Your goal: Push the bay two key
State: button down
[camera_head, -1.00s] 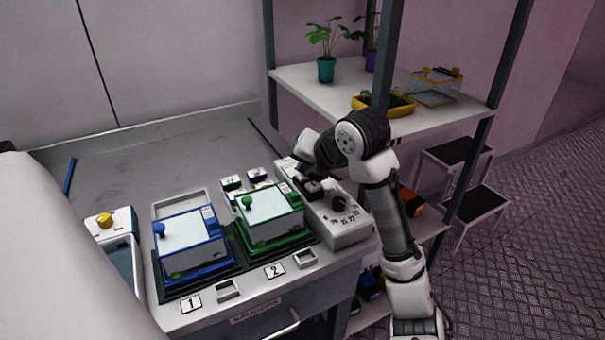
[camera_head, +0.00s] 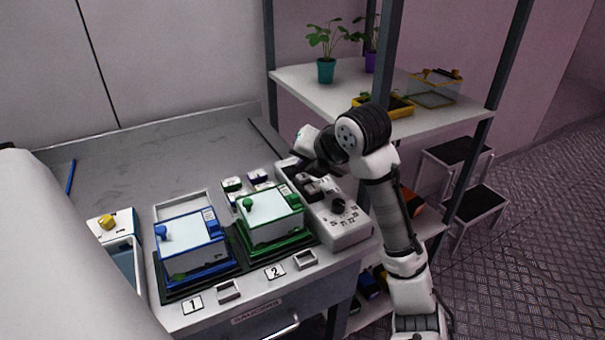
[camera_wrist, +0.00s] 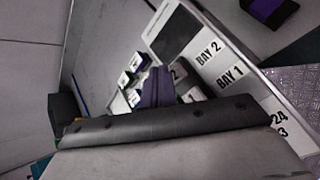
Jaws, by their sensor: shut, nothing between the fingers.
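The grey control box (camera_head: 345,232) stands at the right end of the bench, with dark keys (camera_head: 308,184) at its far part and a black knob (camera_head: 338,206) nearer. In the wrist view its white face (camera_wrist: 222,72) carries the labels BAY 2 and BAY 1. My gripper (camera_head: 303,167) is shut and empty over the far part of the box. Its dark purple fingers show in the wrist view (camera_wrist: 157,86), left of the labels. I cannot tell whether they touch a key.
A blue-rimmed box (camera_head: 190,240) and a green-rimmed box (camera_head: 272,212) stand on black mats numbered 1 and 2, left of the control box. A shelf rack (camera_head: 330,85) with plants rises behind my arm. A step stool (camera_head: 475,205) stands right.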

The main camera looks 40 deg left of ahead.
aim_at(306, 183)
jog(key=shift+r+p, duration=1.95)
jog(key=shift+r, duration=0.9)
